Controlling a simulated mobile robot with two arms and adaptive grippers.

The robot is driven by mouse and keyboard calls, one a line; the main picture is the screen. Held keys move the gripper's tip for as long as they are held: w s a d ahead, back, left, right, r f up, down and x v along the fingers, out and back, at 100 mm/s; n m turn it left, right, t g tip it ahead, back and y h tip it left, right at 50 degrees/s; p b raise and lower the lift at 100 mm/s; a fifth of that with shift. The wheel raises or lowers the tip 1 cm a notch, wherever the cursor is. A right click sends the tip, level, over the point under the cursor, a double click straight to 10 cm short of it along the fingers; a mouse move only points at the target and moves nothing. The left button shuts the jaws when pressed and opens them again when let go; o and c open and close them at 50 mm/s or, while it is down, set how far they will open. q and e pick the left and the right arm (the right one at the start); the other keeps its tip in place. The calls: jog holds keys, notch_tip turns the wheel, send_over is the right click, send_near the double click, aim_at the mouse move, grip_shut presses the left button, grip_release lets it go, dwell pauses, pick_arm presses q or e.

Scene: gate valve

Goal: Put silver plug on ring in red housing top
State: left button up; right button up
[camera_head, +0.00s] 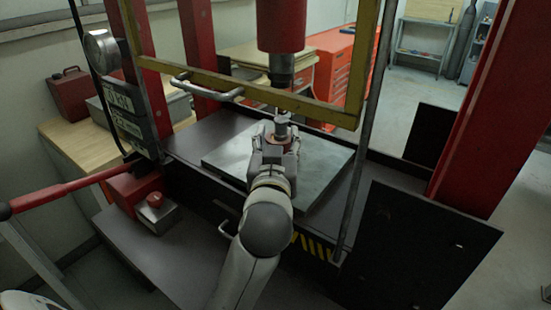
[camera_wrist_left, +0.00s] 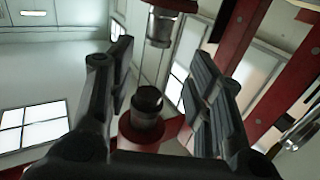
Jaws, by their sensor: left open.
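The red housing (camera_wrist_left: 138,138) stands upright on the press bed, below the ram; its top shows in the left wrist view. The silver plug (camera_wrist_left: 147,104) stands upright at the top of the housing, and it also shows in the head view (camera_head: 282,126). The ring is hidden, so I cannot tell how the plug meets it. My left gripper (camera_head: 280,143) is at the housing on the near side. In the left wrist view its fingers (camera_wrist_left: 158,72) are open, one on each side of the plug, with gaps between. My right gripper is not in view.
The press ram (camera_head: 282,65) hangs above the plug with a gap. A yellow guard frame (camera_head: 240,82) with a grey handle crosses in front of the ram. The grey bed plate (camera_head: 320,170) is clear around the housing. Red press posts (camera_head: 500,100) flank the bed.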

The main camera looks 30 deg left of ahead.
pick_arm(q)
jog(key=b+v, duration=0.1)
jog(key=v, duration=0.4)
dwell(0.5)
